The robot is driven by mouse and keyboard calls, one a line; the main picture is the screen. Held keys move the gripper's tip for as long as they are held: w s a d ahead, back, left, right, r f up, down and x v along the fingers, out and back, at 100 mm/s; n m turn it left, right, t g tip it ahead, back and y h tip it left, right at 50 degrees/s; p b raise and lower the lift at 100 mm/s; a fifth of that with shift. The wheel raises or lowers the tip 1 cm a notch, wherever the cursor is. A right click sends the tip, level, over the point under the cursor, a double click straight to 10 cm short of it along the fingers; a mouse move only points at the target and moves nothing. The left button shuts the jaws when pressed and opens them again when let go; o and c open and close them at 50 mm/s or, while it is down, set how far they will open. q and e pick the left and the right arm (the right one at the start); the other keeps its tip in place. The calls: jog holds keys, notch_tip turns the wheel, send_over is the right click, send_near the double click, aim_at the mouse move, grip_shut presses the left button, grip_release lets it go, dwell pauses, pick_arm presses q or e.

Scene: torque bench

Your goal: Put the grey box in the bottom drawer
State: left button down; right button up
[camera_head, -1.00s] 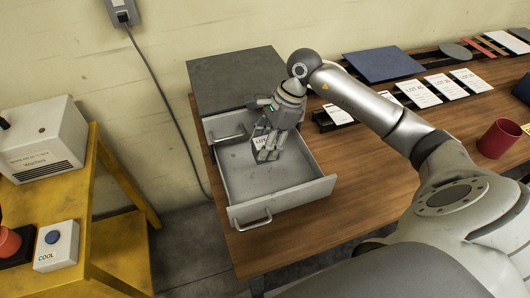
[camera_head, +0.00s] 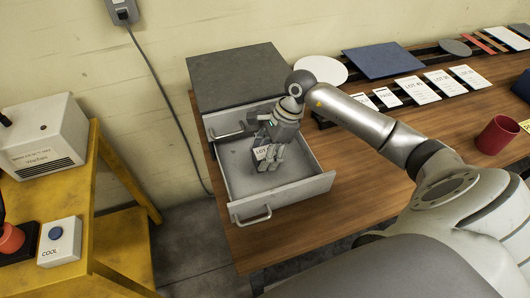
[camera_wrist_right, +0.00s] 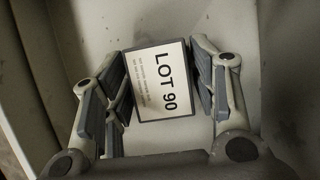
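The grey box (camera_wrist_right: 160,85) has a white label reading LOT 90; it also shows in the head view (camera_head: 261,153). My right gripper (camera_wrist_right: 162,85) has a finger on each side of it and appears shut on it; in the head view the gripper (camera_head: 270,160) is inside the open drawer's outline. The bottom drawer (camera_head: 300,189) is pulled out of the grey cabinet (camera_head: 236,77), with its handle at the front. I cannot tell whether the box touches the drawer floor. My left gripper is not in view.
The upper drawer's handle (camera_head: 229,135) is above the open drawer, under the cabinet top. A red cup (camera_head: 497,135) stands at the right of the wooden bench (camera_head: 350,165). Label cards (camera_head: 417,90) and flat plates lie along the back. A yellow stand (camera_head: 118,215) is at left.

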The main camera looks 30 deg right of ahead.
jog(key=shift+o, duration=0.5)
jog(key=shift+r, duration=0.15)
jog(key=shift+d+r, duration=0.15)
jog(key=shift+r, duration=0.1)
jog(key=b+v, duration=0.3)
jog(key=v, duration=0.8)
jog(key=shift+r, duration=0.2)
jog(key=shift+s, duration=0.1)
